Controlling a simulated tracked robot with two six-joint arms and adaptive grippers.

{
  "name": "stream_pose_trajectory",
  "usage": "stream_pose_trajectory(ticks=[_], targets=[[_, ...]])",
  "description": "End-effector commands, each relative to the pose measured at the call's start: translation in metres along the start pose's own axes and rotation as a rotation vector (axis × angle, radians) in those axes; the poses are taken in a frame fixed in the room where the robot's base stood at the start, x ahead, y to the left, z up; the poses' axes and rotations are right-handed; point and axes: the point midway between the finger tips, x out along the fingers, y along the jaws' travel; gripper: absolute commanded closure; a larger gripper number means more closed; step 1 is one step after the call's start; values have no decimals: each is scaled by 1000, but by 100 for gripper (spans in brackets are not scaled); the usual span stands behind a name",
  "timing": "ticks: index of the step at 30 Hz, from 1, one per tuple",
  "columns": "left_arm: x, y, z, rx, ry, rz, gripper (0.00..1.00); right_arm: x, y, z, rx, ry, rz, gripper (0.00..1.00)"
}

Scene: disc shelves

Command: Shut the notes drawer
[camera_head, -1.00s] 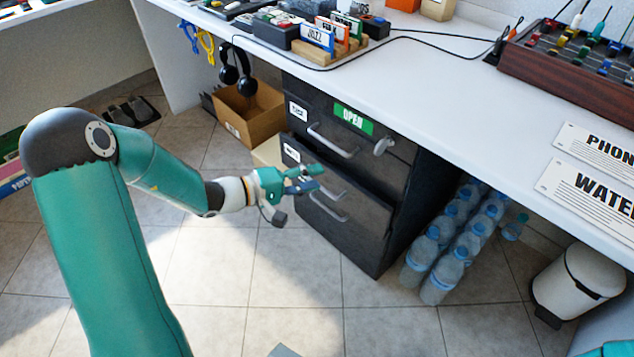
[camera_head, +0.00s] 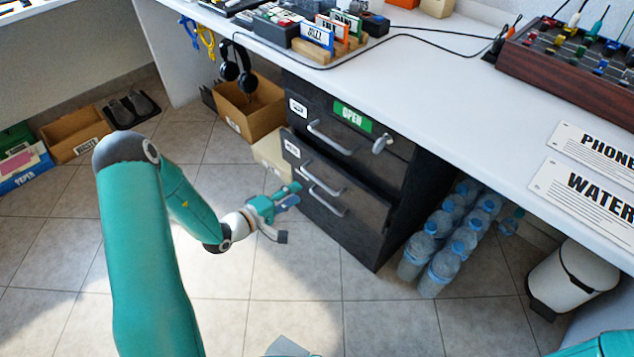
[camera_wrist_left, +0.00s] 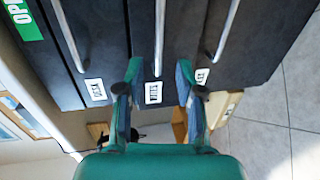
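The black drawer unit (camera_head: 350,235) stands under the white counter, with stacked drawers and metal bar handles. In the head view the front below the top drawer (camera_head: 345,130) stands out a little past it; its white label (camera_head: 292,149) is too small to read. My left gripper (camera_head: 292,196) is open and empty, just left of the lower handles. The left wrist view shows its fingers (camera_wrist_left: 155,85) spread on either side of the middle drawer's label (camera_wrist_left: 153,93), with that drawer's handle (camera_wrist_left: 160,35) beyond. I cannot tell whether the fingertips touch the front. My right gripper is out of view.
A green OPEN sign (camera_head: 352,116) and a key or knob (camera_head: 382,144) are on the top drawer. Water bottles (camera_head: 440,262) stand right of the unit, near a white bin (camera_head: 570,280). A cardboard box (camera_head: 250,108) stands left. The floor in front is clear.

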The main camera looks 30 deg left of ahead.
Motion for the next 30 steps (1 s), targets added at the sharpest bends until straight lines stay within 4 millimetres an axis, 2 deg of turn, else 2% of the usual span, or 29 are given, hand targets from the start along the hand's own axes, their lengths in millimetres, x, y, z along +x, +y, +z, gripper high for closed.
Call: stream_pose_trajectory(ticks=[1,6,13,19,27,30], targets=[[14,-2,2,3,-5,3,63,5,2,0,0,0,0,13],[50,-2,2,2,-3,3,63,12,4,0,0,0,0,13],[84,-1,0,0,-1,1,63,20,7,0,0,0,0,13],[96,0,0,0,0,0,63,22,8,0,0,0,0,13],[97,0,0,-1,1,0,63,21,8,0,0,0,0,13],[96,0,0,-1,1,0,78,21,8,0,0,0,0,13]])
